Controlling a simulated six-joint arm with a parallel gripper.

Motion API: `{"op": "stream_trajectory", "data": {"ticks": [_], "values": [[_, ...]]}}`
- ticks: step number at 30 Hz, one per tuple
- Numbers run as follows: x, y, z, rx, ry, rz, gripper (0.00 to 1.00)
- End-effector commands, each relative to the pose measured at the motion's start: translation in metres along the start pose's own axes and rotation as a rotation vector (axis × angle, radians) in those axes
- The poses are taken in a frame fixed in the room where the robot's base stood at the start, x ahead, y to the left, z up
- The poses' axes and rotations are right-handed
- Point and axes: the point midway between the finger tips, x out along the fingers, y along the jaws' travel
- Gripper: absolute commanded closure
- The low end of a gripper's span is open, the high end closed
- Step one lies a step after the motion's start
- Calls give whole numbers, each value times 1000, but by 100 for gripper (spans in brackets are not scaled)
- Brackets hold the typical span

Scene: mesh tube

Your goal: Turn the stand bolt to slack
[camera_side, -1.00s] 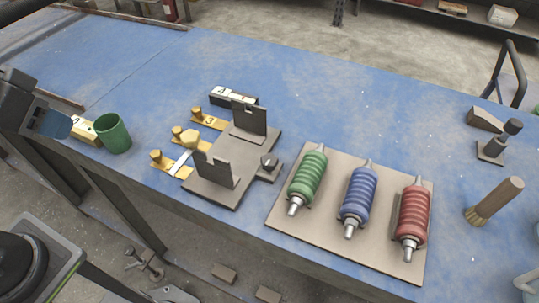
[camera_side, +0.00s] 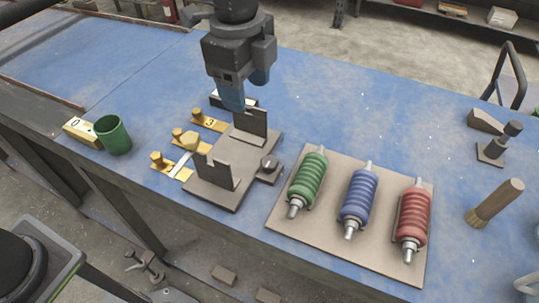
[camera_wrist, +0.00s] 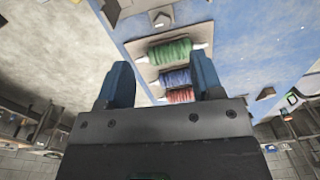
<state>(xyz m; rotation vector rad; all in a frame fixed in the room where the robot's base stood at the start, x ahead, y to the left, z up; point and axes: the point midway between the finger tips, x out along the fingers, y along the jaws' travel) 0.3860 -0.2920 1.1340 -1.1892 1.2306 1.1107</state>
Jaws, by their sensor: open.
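The grey stand (camera_side: 217,186) has a flat base with two upright notched plates and sits mid-bench. Its stand bolt (camera_side: 269,162) is a dark round knob with a lighter top, on a small tab at the stand's right side. In the wrist view, what looks like the bolt (camera_wrist: 161,19) shows near the top. My gripper (camera_side: 246,90) is open and empty, pointing down above the back of the stand, up and left of the bolt and apart from it. Its two blue fingers also show in the wrist view (camera_wrist: 162,78).
A board (camera_side: 395,266) right of the stand carries a green (camera_side: 308,178), a blue (camera_side: 358,197) and a red ribbed cylinder (camera_side: 413,216). Brass pieces (camera_side: 184,140) lie left of the stand, with a green cup (camera_side: 112,135) beyond.

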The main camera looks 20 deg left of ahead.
Motion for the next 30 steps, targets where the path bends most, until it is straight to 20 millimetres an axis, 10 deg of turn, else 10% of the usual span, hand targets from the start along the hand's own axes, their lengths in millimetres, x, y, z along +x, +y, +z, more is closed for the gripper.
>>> {"op": "stream_trajectory", "data": {"ticks": [7,30], "values": [[24,-6,-37,183,-18,46,40],[147,0,-34,186,-16,48,40]]}}
